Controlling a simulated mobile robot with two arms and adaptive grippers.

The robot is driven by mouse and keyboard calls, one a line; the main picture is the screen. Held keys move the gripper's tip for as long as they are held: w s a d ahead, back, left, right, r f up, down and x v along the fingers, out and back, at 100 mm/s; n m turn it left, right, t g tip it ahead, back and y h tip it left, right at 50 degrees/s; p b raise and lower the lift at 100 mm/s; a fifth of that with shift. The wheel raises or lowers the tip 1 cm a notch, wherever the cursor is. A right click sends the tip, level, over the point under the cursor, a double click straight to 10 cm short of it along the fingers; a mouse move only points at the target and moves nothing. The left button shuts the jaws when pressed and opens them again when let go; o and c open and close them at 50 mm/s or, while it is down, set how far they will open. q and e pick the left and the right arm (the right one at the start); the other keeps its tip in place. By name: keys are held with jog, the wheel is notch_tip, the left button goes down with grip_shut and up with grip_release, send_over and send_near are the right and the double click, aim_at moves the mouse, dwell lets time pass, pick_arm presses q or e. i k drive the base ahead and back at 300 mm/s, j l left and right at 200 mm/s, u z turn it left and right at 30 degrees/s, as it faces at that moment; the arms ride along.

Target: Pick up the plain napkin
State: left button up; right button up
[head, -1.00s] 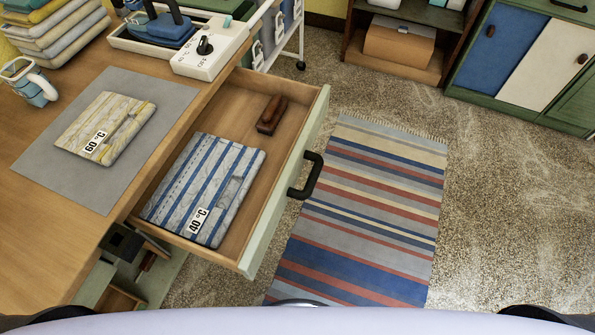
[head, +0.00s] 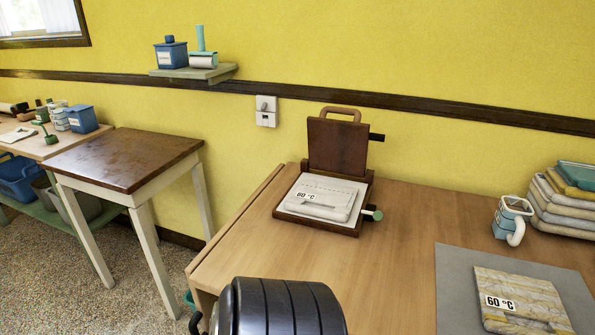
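A plain white folded napkin (head: 319,198) with a "60 °C" label lies flat on the base of a small dark wooden press (head: 338,150). The press stands open on the wooden table, its lid upright behind the napkin. A second folded napkin (head: 520,302), patterned in yellow and grey and also labelled "60 °C", lies on a grey mat (head: 455,270) at the lower right. Neither of my grippers is in view.
A white and blue mug (head: 512,219) and a stack of folded cloths (head: 565,205) stand at the right of the table (head: 390,255). A dark ribbed rounded shape (head: 280,307) covers the table's near left part. A side table (head: 125,158) stands left, bare on top.

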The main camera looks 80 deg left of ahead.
aim_at(328, 201)
jog(key=u, duration=2.4)
jog(key=z, duration=2.7)
jog(key=u, duration=2.7)
jog(key=i+j+z, duration=0.2)
jog(key=j+z, duration=0.2)
jog(key=i+j+z, duration=0.1)
jog(key=j+z, duration=0.3)
jog(key=j, duration=0.2)
jog(key=j+z, duration=0.4)
jog(key=j, duration=0.15)
